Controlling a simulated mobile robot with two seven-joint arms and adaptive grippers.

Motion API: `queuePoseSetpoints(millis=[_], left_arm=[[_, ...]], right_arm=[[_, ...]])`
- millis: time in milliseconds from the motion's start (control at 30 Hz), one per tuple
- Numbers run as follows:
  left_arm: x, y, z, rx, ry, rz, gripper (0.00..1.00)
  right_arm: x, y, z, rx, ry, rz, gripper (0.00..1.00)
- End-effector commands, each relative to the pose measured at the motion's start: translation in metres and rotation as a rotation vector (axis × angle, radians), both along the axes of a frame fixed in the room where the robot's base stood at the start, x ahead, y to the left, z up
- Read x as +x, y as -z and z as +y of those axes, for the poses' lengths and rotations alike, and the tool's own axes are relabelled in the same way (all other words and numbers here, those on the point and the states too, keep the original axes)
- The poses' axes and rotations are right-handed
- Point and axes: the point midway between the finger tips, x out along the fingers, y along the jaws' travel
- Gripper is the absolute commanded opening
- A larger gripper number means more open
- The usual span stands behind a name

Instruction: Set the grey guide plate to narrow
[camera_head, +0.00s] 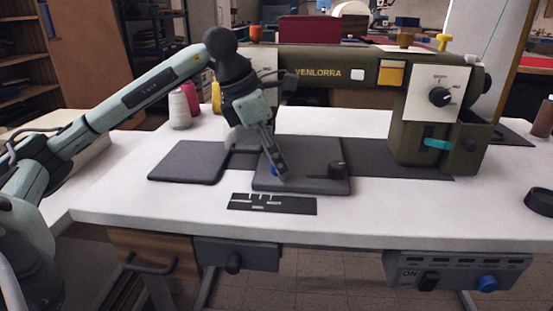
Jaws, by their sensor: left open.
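A grey plate (318,186) lies flat on the white table in front of the sewing machine; I take it as the guide plate. A black knob (337,169) stands on its right part, beside a dark slot. My left gripper (279,172) points down over the plate's left part, its fingers close to the surface. It is open. A small blue part (273,169) shows beside the fingers, partly hidden by them. A black strip with white marks (272,204) lies in front of the plate; its marks are too small to read. My right gripper is not in view.
The olive sewing machine (335,72) stands behind, with a dial (440,97) and a teal lever (438,144). Another dark plate (188,163) lies to the left. Thread spools (180,108) stand behind it. The white table (400,215) is clear at front right.

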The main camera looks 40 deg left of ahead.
Motion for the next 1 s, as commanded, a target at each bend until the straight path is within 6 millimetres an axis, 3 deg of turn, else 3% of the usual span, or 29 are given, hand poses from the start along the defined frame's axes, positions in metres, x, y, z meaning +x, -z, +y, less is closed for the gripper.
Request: queuePoseSetpoints(millis=[267,733,1000], left_arm=[[-0.004,-0.014,0.003,0.0,-0.001,-0.004,0.41],[-0.032,-0.098,0.023,-0.002,0.0,-0.005,0.41],[-0.037,-0.111,0.027,0.0,0.0,0.0,0.41]], right_arm=[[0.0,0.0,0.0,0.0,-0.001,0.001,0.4],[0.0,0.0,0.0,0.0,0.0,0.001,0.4],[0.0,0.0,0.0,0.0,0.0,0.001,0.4]])
